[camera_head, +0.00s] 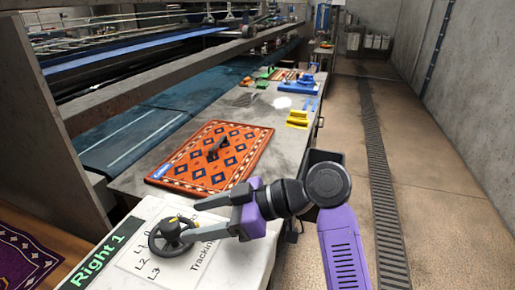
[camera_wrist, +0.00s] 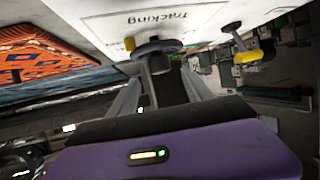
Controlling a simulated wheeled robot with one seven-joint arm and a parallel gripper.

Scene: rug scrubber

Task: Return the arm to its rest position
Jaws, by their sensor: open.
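My gripper (camera_head: 192,221) is open, with its two grey fingers pointing left at the front of the white control panel (camera_head: 130,218). A black handwheel (camera_head: 172,237) is on that panel, right by the fingertips. In the wrist view the handwheel (camera_wrist: 158,46) shows between and just beyond the spread fingers. The gap between the fingers looks empty, and I cannot tell whether a finger touches the wheel. My arm reaches in from the lower right, with its purple link in front.
Yellow (camera_head: 298,118) and blue (camera_head: 305,85) items stand farther back. The floor (camera_head: 420,150) to the right is clear, with a drain grate (camera_head: 380,190).

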